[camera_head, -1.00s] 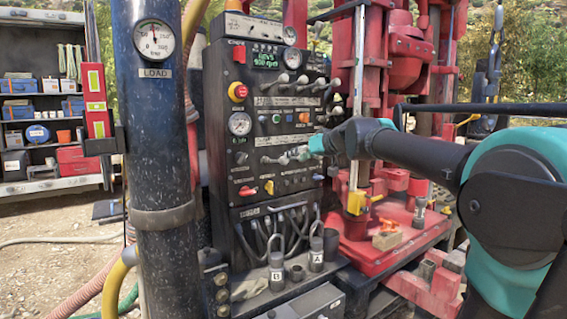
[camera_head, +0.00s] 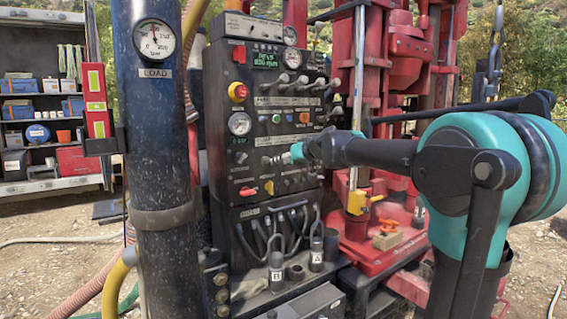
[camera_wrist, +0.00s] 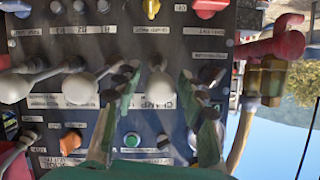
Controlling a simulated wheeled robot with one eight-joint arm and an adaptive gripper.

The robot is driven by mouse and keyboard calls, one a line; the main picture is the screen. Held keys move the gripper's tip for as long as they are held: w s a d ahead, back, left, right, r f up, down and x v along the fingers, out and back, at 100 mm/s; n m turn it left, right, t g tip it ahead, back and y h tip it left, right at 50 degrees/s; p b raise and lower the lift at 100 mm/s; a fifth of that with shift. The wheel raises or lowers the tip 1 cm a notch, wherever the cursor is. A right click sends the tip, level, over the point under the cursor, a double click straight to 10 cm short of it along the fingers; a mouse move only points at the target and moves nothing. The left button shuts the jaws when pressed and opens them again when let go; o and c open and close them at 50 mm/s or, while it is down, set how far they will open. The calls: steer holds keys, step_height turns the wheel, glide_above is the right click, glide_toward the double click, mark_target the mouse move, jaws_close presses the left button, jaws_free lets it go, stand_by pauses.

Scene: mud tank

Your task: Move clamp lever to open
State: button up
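The black control panel (camera_head: 262,130) stands left of my arm in the head view. In the wrist view, which looks upside down, a row of white-knobbed levers crosses the panel. One white knob (camera_wrist: 159,86) is between my fingers, by a partly covered label that seems to read CLAMP; I take it as the clamp lever. Two more white knobs (camera_wrist: 80,88) are to its left. My gripper (camera_wrist: 163,80) is open, its green-and-dark fingers on either side of the knob with gaps showing. In the head view my gripper (camera_head: 297,152) is at the panel's middle lever row and hides part of it.
Other levers (camera_head: 302,80) stick out in the panel's upper row. A red knob (camera_head: 247,191) and an orange knob (camera_wrist: 71,140) are close by. The red drill rig (camera_head: 400,150) is right of the panel; a thick dark pipe (camera_head: 160,215) with a load gauge stands left.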

jaws_close()
